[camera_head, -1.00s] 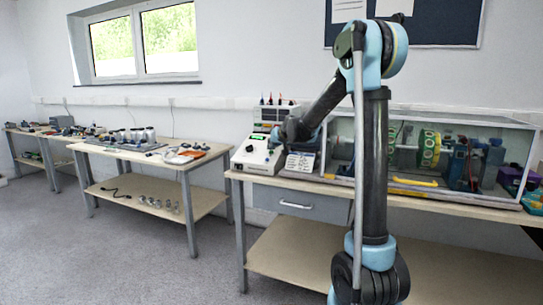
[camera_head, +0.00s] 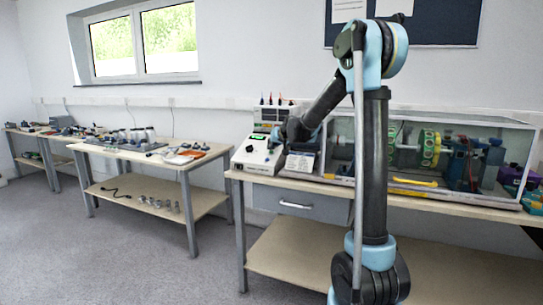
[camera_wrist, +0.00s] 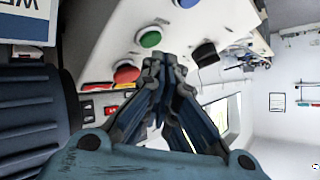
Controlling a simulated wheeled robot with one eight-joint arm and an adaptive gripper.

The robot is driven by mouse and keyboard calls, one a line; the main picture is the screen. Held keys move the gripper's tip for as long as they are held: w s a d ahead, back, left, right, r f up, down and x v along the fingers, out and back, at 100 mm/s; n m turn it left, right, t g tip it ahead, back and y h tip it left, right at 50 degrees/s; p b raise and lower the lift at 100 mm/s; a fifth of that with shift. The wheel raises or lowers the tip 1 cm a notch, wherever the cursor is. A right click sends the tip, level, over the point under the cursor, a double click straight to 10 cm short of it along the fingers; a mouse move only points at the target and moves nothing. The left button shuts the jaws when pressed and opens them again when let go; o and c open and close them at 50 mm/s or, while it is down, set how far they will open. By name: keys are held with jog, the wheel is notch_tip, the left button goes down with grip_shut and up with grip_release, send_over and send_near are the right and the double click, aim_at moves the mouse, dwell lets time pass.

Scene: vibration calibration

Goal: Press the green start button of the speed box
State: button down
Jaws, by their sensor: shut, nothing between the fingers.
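The speed box (camera_head: 256,158) is a white box with a sloped panel at the left end of the workbench in the head view. My gripper (camera_wrist: 161,62) is shut and empty. Its fingertips appear just below the green button in the wrist view, close to it; I cannot tell whether they touch. In the head view my gripper is small and dark at the box, its tips hard to make out.
A clear-walled case (camera_head: 435,155) with a rotor stands on the workbench, right of the box. A sign (camera_head: 299,162) stands between them. A unit with red-and-black plugs (camera_head: 274,114) is behind the box. Another table (camera_head: 150,155) with small items is at the left; floor between is clear.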

jog(key=shift+f, duration=0.1)
jog(key=shift+w+f, duration=0.15)
jog(key=shift+f, duration=0.05)
jog(key=shift+w+d+f, duration=0.15)
jog(key=shift+f, duration=0.2)
dwell(0.9)
dwell(0.4)
jog(key=shift+s+r, duration=0.35)
jog(key=shift+r, duration=0.35)
jog(key=shift+r, duration=0.15)
jog(key=r, duration=0.1)
jog(key=s+r, duration=0.1)
jog(key=r, duration=0.1)
jog(key=s+a+r, duration=0.1)
jog(key=shift+r, duration=0.15)
jog(key=shift+s, duration=0.1)
dwell(0.5)
